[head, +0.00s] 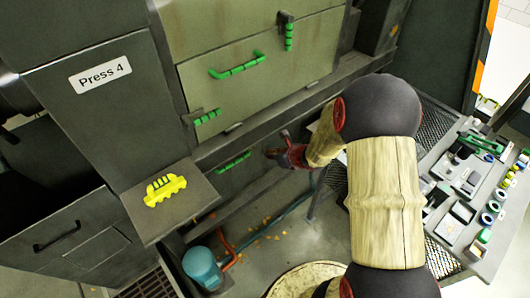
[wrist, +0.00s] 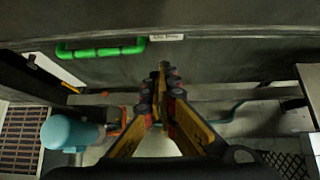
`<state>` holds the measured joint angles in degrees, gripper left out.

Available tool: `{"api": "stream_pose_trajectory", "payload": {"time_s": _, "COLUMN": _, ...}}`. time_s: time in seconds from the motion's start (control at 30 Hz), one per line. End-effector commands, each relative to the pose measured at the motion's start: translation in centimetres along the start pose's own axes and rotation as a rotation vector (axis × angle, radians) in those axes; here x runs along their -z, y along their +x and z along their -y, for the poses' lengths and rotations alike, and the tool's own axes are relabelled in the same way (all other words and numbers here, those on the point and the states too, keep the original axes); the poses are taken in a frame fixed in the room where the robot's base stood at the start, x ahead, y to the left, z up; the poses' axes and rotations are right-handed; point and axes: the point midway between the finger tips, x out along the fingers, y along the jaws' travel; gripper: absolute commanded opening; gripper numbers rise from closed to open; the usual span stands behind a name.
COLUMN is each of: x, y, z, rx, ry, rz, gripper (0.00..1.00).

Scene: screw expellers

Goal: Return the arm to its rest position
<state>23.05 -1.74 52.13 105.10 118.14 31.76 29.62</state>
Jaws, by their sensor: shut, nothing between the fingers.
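My arm (head: 385,185) reaches up and bends over toward the press in the head view. My gripper (head: 284,152) is at its far end, in front of the machine's lower front and clear of the green handles. In the wrist view my gripper (wrist: 162,92) points forward with its yellow fingers together and nothing between them. A green handle (wrist: 100,48) on a dark panel is ahead and to the left of the fingertips, apart from them.
The Press 4 cabinet (head: 88,110) stands at left, with a yellow object (head: 165,189) on its ledge. A teal cylinder (head: 202,266) is low beside it. At right a workbench (head: 470,262) holds many small parts, close to my arm.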

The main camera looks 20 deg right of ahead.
Motion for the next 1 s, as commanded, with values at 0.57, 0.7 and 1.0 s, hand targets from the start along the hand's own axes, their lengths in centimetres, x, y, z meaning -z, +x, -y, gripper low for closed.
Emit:
{"api": "stream_pose_trajectory", "payload": {"time_s": 0.57, "x": 1.6, "y": -1.3, "z": -4.3, "rx": -0.141, "ry": -0.293, "rz": -0.011, "gripper": 0.0}}
{"api": "stream_pose_trajectory", "payload": {"time_s": 0.7, "x": 1.7, "y": -4.2, "z": -8.5, "rx": -0.295, "ry": -0.611, "rz": -0.005, "gripper": 0.0}}
{"api": "stream_pose_trajectory", "payload": {"time_s": 1.0, "x": 1.1, "y": -14.8, "z": -16.1, "rx": -0.604, "ry": -1.41, "rz": 0.031, "gripper": 0.0}}
